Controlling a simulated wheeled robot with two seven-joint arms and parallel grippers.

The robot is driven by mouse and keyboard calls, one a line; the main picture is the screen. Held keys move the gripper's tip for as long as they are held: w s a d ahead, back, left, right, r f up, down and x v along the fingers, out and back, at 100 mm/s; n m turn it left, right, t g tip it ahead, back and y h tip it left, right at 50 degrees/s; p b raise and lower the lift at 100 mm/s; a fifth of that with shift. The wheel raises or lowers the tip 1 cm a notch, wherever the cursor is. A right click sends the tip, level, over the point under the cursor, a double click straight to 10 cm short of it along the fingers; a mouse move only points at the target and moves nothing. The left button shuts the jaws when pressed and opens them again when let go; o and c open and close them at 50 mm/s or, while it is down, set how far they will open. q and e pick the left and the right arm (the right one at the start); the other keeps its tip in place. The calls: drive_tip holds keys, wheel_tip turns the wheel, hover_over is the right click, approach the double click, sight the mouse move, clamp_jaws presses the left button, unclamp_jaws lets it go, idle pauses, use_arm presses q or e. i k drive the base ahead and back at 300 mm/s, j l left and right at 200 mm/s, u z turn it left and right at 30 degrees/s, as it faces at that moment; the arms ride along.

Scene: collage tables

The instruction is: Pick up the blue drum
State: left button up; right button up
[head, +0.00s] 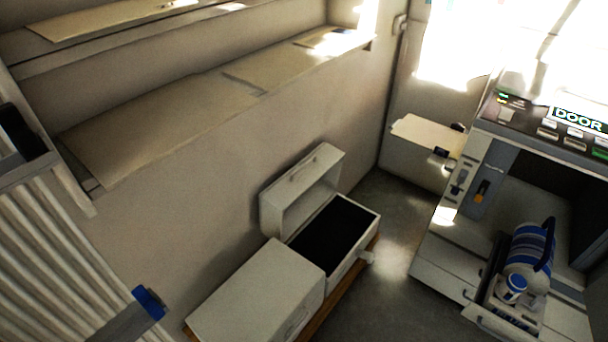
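A blue-and-white striped rounded container (530,252) with a dark handle is at the lower right. It is the most drum-like blue thing in view, but I cannot tell for sure that it is the blue drum. It sits in the open front bay of a grey machine (450,250), with a smaller blue-and-white cylinder (513,287) in front of it. I make out neither of my grippers in the head view.
An open white case (302,190) with a dark inside and a closed white box (255,295) stand along the wall. Long shelves (160,120) run above them. A ribbed pale object (60,260) is at the lower left. Grey floor (385,215) shows between case and machine.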

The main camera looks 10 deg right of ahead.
sight(530, 253)
drive_tip(key=z, duration=2.15)
